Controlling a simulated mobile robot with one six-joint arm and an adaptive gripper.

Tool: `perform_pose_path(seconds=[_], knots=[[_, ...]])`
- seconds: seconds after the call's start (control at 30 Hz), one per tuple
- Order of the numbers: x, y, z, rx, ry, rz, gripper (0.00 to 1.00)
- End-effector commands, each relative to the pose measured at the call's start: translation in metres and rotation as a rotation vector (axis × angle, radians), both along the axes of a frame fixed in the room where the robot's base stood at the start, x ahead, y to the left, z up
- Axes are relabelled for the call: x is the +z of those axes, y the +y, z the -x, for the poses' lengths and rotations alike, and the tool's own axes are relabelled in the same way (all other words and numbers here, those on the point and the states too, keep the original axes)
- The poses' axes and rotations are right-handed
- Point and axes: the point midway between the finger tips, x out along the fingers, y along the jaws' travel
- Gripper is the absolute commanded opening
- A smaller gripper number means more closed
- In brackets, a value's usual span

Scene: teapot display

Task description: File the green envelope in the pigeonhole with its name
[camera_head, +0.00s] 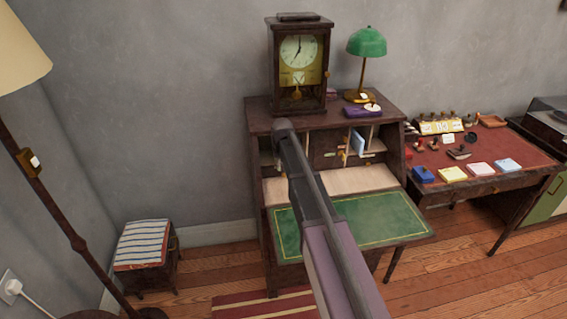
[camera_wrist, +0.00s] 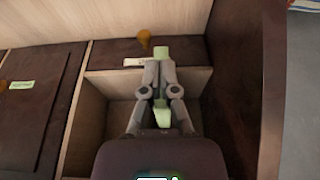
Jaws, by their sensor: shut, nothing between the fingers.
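In the wrist view my gripper (camera_wrist: 160,68) is shut, its fingertips over the front edge of an open wooden pigeonhole (camera_wrist: 114,88). A pale green strip (camera_wrist: 162,52), seemingly the green envelope, shows just beyond the fingertips. More green (camera_wrist: 162,114) shows between the finger bases. The fingers cover its middle, so I cannot tell whether they touch it. A small pale label (camera_wrist: 135,62) lies left of the fingertips; its writing is unreadable. In the head view my arm hides the gripper and part of the writing desk (camera_head: 262,110).
A brass knob (camera_wrist: 145,38) sticks up beyond the fingertips. A dark panel (camera_wrist: 30,110) with a pale label is at left. A blue envelope (camera_head: 357,143) stands in the desk's right pigeonholes. A clock (camera_head: 300,50) and green lamp (camera_head: 366,42) stand on top. The green desktop (camera_head: 375,217) looks clear.

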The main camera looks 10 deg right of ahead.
Motion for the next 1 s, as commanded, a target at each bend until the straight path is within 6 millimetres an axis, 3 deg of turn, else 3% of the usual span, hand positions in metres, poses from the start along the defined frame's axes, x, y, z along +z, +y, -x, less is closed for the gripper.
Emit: perform_pose_path(seconds=[0.1,0.27,0.73,1.0], knots=[[0.000,0.000,-0.018,0.000,0.000,0.000,0.00],[0.001,0.000,-0.030,0.000,0.000,0.000,0.00],[0.003,-0.001,-0.027,-0.001,0.000,0.000,0.00],[0.015,-0.001,-0.012,-0.001,-0.001,0.000,0.00]])
